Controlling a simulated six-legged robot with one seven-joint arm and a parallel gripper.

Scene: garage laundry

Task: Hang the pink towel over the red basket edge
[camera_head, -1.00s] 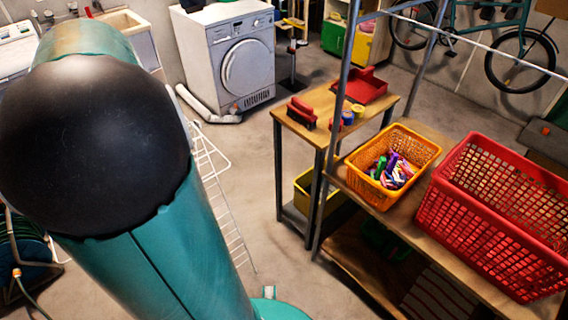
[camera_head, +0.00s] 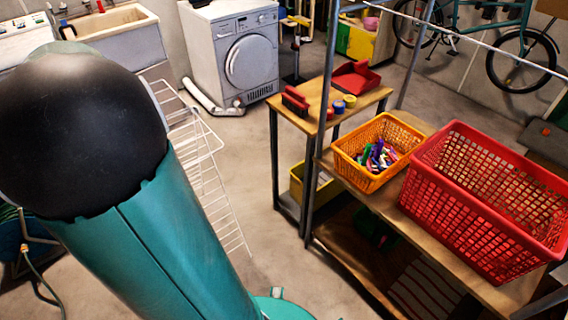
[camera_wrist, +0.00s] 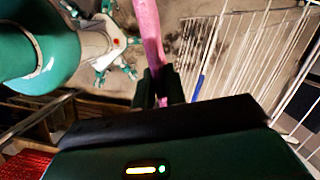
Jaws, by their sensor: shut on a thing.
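In the wrist view, the pink towel (camera_wrist: 149,30) is a narrow strip between the fingers of my gripper (camera_wrist: 158,88), which is shut on it. The towel runs to the top edge of that view, and its far end is out of sight. The red basket (camera_head: 488,198) stands on a wooden shelf at the right of the head view and looks empty. A red part of it may show at the lower left of the wrist view (camera_wrist: 25,165). My gripper and the towel are not visible in the head view, where my arm fills the left side.
An orange basket (camera_head: 372,165) with several clothespins stands left of the red one on the wooden shelf (camera_head: 440,245). Shelf posts and a thin rail rise around it. A white drying rack (camera_head: 205,165) stands behind my arm. Bare floor lies between rack and shelf.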

